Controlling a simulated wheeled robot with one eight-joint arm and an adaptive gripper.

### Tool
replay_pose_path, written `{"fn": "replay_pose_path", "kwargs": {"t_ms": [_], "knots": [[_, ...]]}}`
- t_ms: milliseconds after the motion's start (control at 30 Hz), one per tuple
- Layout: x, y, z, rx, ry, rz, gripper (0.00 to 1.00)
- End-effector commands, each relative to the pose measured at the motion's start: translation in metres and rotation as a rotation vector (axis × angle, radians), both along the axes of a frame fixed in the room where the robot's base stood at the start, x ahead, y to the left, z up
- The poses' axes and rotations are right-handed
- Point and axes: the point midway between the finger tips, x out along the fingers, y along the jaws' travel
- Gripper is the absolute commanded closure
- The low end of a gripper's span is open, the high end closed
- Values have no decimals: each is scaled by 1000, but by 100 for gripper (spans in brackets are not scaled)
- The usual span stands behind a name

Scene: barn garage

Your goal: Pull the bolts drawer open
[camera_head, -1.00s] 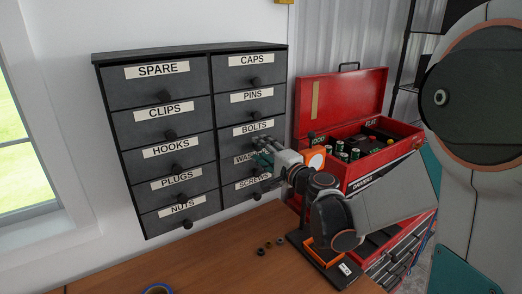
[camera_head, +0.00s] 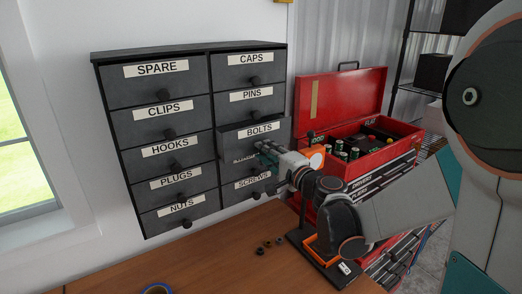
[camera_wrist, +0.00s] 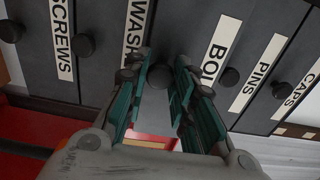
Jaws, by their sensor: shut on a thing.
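The bolts drawer (camera_head: 231,138) is in the right column of the dark cabinet. Its front stands out from the neighbouring drawers, so it is partly open. My gripper (camera_head: 264,151) is at the drawer front, shut on its knob. In the wrist view the green fingers of my gripper (camera_wrist: 161,82) close around the round dark bolts knob (camera_wrist: 159,75), left of the drawer's label (camera_wrist: 220,50). The fingers hide most of the knob in the head view. The inside of the drawer is not visible.
The dark cabinet (camera_head: 103,68) has other labelled drawers, which look shut. The washers drawer is mostly hidden below the bolts drawer. A red toolbox (camera_head: 345,92) stands open to the right. Small dark parts (camera_head: 267,245) and a blue tape roll (camera_head: 157,289) lie on the wooden bench (camera_head: 205,262).

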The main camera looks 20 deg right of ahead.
Motion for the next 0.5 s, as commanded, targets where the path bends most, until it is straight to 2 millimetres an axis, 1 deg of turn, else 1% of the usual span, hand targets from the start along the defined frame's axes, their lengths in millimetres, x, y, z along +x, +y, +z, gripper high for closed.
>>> {"fn": "replay_pose_path", "kwargs": {"t_ms": [33, 200, 333, 500], "knots": [[-14, -6, -1, -1, 0, -4, 100], [-51, -18, -1, -1, 0, -4, 100], [-68, -22, -1, -1, 0, -2, 100], [-73, -24, -1, -1, 0, -1, 100]]}}
